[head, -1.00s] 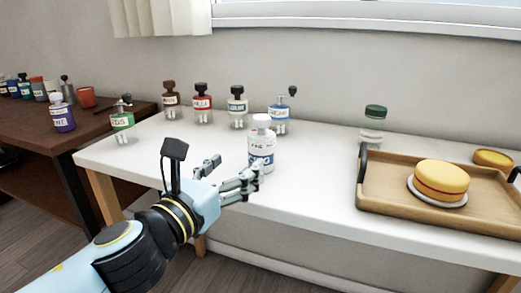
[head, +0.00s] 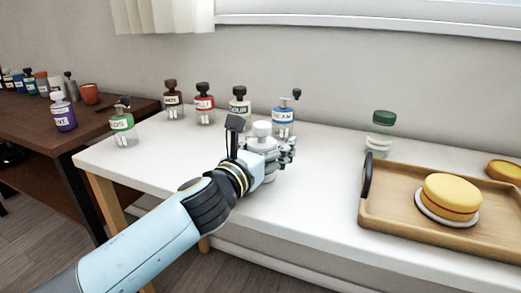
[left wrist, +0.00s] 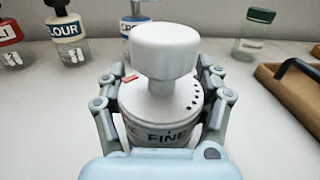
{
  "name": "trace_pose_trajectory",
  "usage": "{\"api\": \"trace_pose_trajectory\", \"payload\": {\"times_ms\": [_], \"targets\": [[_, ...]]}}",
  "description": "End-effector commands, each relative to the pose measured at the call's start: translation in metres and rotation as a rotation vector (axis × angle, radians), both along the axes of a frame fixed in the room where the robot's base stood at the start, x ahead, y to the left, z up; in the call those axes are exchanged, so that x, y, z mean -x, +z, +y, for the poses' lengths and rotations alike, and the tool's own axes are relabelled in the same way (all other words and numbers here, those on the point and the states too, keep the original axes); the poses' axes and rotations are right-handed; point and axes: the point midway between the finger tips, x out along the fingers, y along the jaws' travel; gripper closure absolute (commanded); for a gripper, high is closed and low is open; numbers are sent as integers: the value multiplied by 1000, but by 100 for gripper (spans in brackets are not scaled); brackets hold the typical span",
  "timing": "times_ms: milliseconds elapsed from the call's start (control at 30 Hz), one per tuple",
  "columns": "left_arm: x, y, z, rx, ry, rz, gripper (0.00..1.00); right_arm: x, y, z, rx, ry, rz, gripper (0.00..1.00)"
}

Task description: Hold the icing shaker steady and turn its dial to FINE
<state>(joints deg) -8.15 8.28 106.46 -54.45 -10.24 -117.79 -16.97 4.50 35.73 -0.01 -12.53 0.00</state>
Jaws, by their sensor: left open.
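The icing shaker (head: 262,130) stands upright on the white table, white with a round knob on top. In the left wrist view the shaker (left wrist: 164,50) shows a dial with a red mark at its left, a row of dark holes at its right and the word FINE on the front. My left gripper (head: 286,153) is open, with its fingers on both sides of the shaker body. In the left wrist view the gripper's fingers (left wrist: 162,92) flank the shaker; I cannot tell whether they touch it. My right gripper is not in view.
Several labelled bottles stand behind, including a blue-labelled one (head: 284,114) and a flour jar (head: 239,108). A green-capped jar (head: 381,122) stands to the right. A wooden tray (head: 390,212) holds a cake (head: 451,193). The table front between shaker and tray is clear.

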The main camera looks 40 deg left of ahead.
Motion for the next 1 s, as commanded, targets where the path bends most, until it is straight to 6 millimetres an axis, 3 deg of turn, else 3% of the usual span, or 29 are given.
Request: {"api": "trace_pose_trajectory", "payload": {"times_ms": [333,867,1000], "targets": [[-5,0,1,0,0,0,31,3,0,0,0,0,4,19],[-5,0,1,0,0,0,99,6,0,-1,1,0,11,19],[-5,0,1,0,0,0,100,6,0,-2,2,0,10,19]]}}
